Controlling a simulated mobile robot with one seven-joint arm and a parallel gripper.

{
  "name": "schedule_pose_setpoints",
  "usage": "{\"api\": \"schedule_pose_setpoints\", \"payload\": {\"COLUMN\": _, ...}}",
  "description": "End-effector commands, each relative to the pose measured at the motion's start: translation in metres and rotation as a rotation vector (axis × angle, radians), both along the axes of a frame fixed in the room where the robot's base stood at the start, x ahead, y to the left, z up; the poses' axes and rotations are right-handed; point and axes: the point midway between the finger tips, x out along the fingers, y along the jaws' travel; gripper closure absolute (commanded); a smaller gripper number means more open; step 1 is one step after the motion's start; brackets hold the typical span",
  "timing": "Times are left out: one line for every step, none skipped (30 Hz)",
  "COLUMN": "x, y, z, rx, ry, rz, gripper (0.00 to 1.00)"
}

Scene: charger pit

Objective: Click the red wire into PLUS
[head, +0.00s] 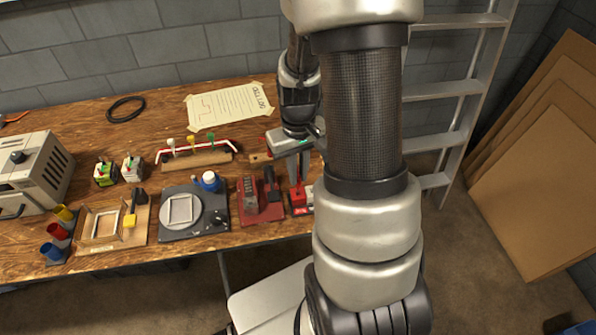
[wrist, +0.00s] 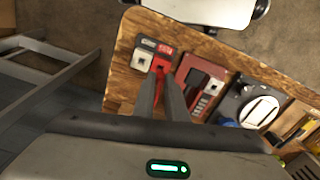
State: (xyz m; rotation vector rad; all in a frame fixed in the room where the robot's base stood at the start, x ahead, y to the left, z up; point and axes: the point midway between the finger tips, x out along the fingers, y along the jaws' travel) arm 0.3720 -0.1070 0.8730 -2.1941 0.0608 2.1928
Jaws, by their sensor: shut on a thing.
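My gripper (wrist: 163,76) is shut on a small red piece (wrist: 159,66), which looks like the red wire's end. In the head view my gripper (head: 297,180) points down at the right end of the bench, with red (head: 299,198) just below its fingertips. In the wrist view the red piece is at or just over a small terminal base with a dark label (wrist: 148,43) and a red label (wrist: 166,50). A pale square terminal with a dark hole (wrist: 142,61) is left of the red piece. The fingers hide part of the base; I cannot tell whether the red piece is seated.
A dark red stand (head: 260,213) is close to the left of my gripper in the head view. A ladder (head: 440,145) stands right of the bench (head: 95,145).

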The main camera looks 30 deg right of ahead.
Motion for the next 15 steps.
{"api": "schedule_pose_setpoints", "payload": {"x": 0.000, "y": 0.000, "z": -0.001, "rx": 0.000, "ry": 0.000, "rz": 0.000, "gripper": 1.00}}
{"api": "schedule_pose_setpoints", "payload": {"x": 0.000, "y": 0.000, "z": -0.001, "rx": 0.000, "ry": 0.000, "rz": 0.000, "gripper": 1.00}}
{"api": "schedule_pose_setpoints", "payload": {"x": 0.000, "y": 0.000, "z": -0.002, "rx": 0.000, "ry": 0.000, "rz": 0.000, "gripper": 1.00}}
{"api": "schedule_pose_setpoints", "payload": {"x": 0.000, "y": 0.000, "z": -0.003, "rx": 0.000, "ry": 0.000, "rz": 0.000, "gripper": 1.00}}
{"api": "schedule_pose_setpoints", "payload": {"x": 0.000, "y": 0.000, "z": -0.004, "rx": 0.000, "ry": 0.000, "rz": 0.000, "gripper": 1.00}}
{"api": "schedule_pose_setpoints", "payload": {"x": 0.000, "y": 0.000, "z": -0.005, "rx": 0.000, "ry": 0.000, "rz": 0.000, "gripper": 1.00}}
{"api": "schedule_pose_setpoints", "payload": {"x": 0.000, "y": 0.000, "z": -0.006, "rx": 0.000, "ry": 0.000, "rz": 0.000, "gripper": 1.00}}
{"api": "schedule_pose_setpoints", "payload": {"x": 0.000, "y": 0.000, "z": -0.006, "rx": 0.000, "ry": 0.000, "rz": 0.000, "gripper": 1.00}}
{"api": "schedule_pose_setpoints", "payload": {"x": 0.000, "y": 0.000, "z": -0.007, "rx": 0.000, "ry": 0.000, "rz": 0.000, "gripper": 1.00}}
{"api": "schedule_pose_setpoints", "payload": {"x": 0.000, "y": 0.000, "z": -0.008, "rx": 0.000, "ry": 0.000, "rz": 0.000, "gripper": 1.00}}
{"api": "schedule_pose_setpoints", "payload": {"x": 0.000, "y": 0.000, "z": -0.009, "rx": 0.000, "ry": 0.000, "rz": 0.000, "gripper": 1.00}}
{"api": "schedule_pose_setpoints", "payload": {"x": 0.000, "y": 0.000, "z": -0.010, "rx": 0.000, "ry": 0.000, "rz": 0.000, "gripper": 1.00}}
{"api": "schedule_pose_setpoints", "payload": {"x": 0.000, "y": 0.000, "z": -0.011, "rx": 0.000, "ry": 0.000, "rz": 0.000, "gripper": 1.00}}
{"api": "schedule_pose_setpoints", "payload": {"x": 0.000, "y": 0.000, "z": -0.012, "rx": 0.000, "ry": 0.000, "rz": 0.000, "gripper": 1.00}}
{"api": "schedule_pose_setpoints", "payload": {"x": 0.000, "y": 0.000, "z": -0.013, "rx": 0.000, "ry": 0.000, "rz": 0.000, "gripper": 1.00}}
